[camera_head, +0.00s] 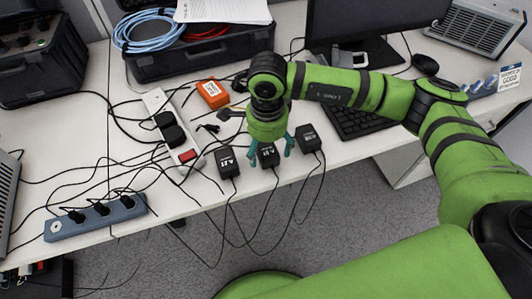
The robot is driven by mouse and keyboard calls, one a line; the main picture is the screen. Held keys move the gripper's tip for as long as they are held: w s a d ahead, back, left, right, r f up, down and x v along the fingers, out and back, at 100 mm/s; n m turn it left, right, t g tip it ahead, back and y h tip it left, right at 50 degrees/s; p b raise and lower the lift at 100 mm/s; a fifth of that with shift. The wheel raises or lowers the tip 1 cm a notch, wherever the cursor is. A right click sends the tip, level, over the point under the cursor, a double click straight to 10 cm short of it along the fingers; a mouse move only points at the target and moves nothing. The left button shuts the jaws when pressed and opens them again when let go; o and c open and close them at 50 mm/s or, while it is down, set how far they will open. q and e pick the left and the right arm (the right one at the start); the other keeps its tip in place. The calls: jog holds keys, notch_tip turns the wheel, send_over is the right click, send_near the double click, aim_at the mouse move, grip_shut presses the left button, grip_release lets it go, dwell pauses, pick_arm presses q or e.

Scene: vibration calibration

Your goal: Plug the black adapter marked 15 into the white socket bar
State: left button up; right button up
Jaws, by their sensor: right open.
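The white socket bar (154,101) lies on the left half of the desk, with black plugs in its middle and a red switch at its near end. Three black adapters with white markings lie along the desk's front edge: a left one (227,164), a middle one (268,157) and a right one (308,139). The markings are too small to read surely, so I cannot tell which is 15. My right gripper (270,153) points down over the middle adapter, teal fingers open on either side of it. Contact cannot be told. My left gripper is out of view.
A grey-blue socket strip (90,221) with black plugs lies at the front left. Loose black cables cross the desk. An orange box (212,94) sits beyond the gripper, with a keyboard (358,118) and monitor (368,22) to the right. A black case (200,55) stands behind.

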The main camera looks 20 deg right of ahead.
aim_at(267, 148)
jog(key=c, duration=1.2)
jog(key=shift+r+p, duration=1.3)
jog(key=shift+r, duration=1.25)
jog(key=shift+w, duration=0.15)
